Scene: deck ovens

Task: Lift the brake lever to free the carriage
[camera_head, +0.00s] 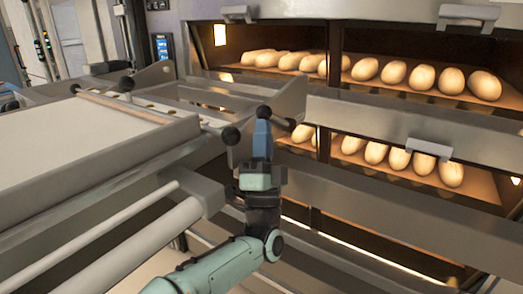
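The carriage (172,131) is a grey metal frame with a pale flat bed, at the left and in front of the ovens. Black ball knobs sit on its end, one (231,136) just left of my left gripper and another (264,111) right at its tip. I cannot tell which knob belongs to the brake lever. My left gripper (262,138), at the end of a pale green arm, reaches up to the carriage's oven-side end. Its fingers are seen from behind, so their opening and any contact with the knob are hidden. My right gripper is not in view.
Two oven decks with several loaves, upper (394,73) and lower (376,153), stand open at the right. Grey oven handles (467,15) jut out. A grey roller (135,249) and a thin rail (100,229) run below the carriage bed. A small control screen (162,47) is at the back.

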